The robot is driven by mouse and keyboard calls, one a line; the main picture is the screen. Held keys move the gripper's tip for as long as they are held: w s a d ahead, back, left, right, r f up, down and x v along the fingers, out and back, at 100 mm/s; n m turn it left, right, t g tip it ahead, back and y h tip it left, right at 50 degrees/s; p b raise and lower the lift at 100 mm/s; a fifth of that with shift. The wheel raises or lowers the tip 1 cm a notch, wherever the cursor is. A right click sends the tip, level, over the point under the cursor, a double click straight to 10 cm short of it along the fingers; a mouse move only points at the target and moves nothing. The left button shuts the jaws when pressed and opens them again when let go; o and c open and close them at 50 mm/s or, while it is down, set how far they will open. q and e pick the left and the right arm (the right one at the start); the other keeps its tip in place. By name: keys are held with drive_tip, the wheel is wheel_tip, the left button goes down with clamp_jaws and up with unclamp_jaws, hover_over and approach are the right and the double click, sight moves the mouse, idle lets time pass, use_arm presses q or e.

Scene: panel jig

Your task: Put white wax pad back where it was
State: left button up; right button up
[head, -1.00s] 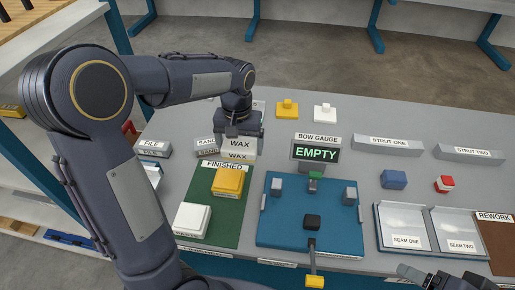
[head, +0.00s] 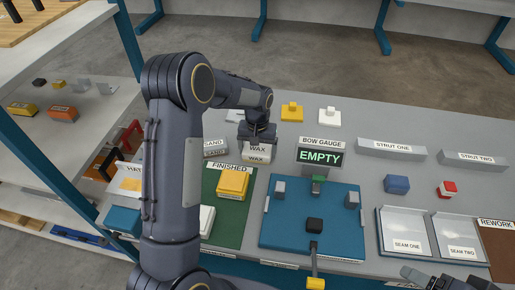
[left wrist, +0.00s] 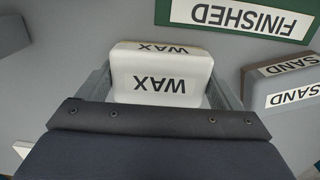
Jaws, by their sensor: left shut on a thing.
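The white wax pad (head: 257,154), a block lettered WAX, is at the back left of the bench, behind the green FINISHED mat (head: 229,215). My left gripper (head: 257,138) is over it, with its fingers shut on the pad's sides. In the left wrist view the pad (left wrist: 161,75) sits between the two fingers, its WAX label upside down. I cannot tell whether it touches the bench. My right gripper (head: 428,277) shows only in part at the lower right edge, and its jaws are not clear.
The SAND block (head: 215,149) stands just left of the wax pad. The bow gauge sign (head: 320,156) reading EMPTY stands to the right, above the blue jig plate (head: 281,240). A yellow block (head: 233,183) lies on the green mat. Yellow and white knobbed pieces stand behind.

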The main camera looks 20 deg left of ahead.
sight(257, 148)
use_arm(q)
drive_tip(key=shift+f, duration=0.1)
drive_tip(key=o, duration=0.8)
drive_tip(key=shift+c, duration=0.2)
wheel_tip(257, 148, up, 12)
drive_tip(key=s+r+t+h, duration=0.25)
drive_tip(key=s+r, duration=0.55)
drive_tip(key=s, duration=0.5)
drive_tip(key=s+d+f+t, duration=0.1)
drive_tip(key=s+d, duration=0.1)
drive_tip(key=s, duration=0.6)
drive_tip(key=s+d+f+m+t+h, duration=0.1)
drive_tip(key=s+d+t, duration=0.1)
drive_tip(key=s, duration=0.6)
drive_tip(key=shift+s+d+f, duration=0.4)
drive_tip(key=shift+d, duration=0.15)
drive_tip(key=shift+t, duration=0.25)
